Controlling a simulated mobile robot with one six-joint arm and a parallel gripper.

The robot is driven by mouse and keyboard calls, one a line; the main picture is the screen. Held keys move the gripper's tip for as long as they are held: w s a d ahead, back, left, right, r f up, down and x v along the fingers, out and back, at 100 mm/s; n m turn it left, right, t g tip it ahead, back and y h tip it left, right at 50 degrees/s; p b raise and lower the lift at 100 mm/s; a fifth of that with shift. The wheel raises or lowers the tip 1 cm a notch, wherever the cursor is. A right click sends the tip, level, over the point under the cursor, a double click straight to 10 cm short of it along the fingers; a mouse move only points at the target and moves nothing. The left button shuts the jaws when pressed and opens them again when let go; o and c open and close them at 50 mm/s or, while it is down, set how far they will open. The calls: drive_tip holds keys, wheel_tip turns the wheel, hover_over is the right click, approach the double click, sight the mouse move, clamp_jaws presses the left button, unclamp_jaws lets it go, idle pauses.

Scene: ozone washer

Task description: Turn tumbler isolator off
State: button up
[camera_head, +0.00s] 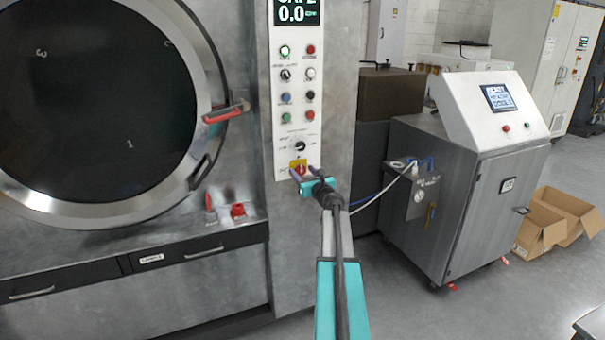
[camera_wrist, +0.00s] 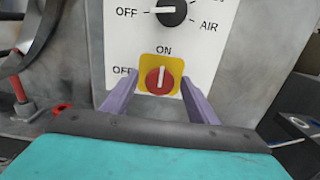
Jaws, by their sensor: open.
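The tumbler isolator is a red rotary knob (camera_wrist: 159,80) on a yellow square plate (camera_wrist: 147,64), low on the washer's white control panel. Its pale pointer stands upright, toward the ON label (camera_wrist: 163,50); the OFF label (camera_wrist: 124,71) is to the left. In the head view the isolator (camera_head: 299,168) shows at the panel's bottom, partly hidden by my gripper. My gripper (camera_wrist: 160,98) is open, with one purple finger to each side of the knob. I cannot tell whether the fingers touch it.
A black selector knob (camera_wrist: 172,11) marked OFF and AIR sits above the isolator. Several buttons are higher on the panel (camera_head: 297,100). The round washer door (camera_head: 206,60) with its red handle (camera_head: 225,115) is left. A steel cabinet (camera_head: 480,200) stands right.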

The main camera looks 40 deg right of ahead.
drive_tip(key=c, duration=0.8)
drive_tip(key=shift+s+a, duration=0.1)
drive_tip(key=shift+a, duration=0.05)
drive_tip(key=shift+c, duration=1)
